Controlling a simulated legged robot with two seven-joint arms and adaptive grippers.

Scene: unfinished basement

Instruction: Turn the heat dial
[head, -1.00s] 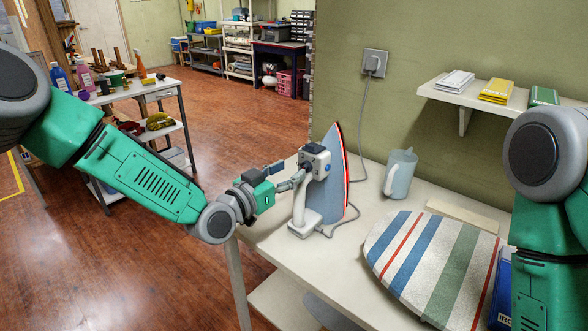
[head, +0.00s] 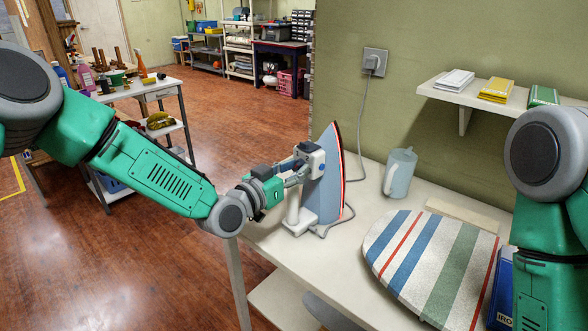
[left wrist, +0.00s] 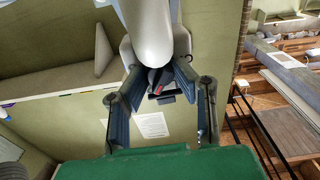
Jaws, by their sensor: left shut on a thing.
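In the left wrist view the fingers (left wrist: 165,90) close in around the dark dial (left wrist: 160,80), which has a small red mark, below the pale handle. The dial's face and setting are mostly hidden by the fingers. My right gripper is out of view; only its arm shows at the right.
The cord runs from the iron to a wall socket (head: 374,62). A grey-blue jug (head: 399,173) stands behind. A striped ironing board (head: 435,262) lies on the table at right, with a blue box (head: 502,287) beside it. A wall shelf (head: 470,98) holds small stacks. Open floor lies left.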

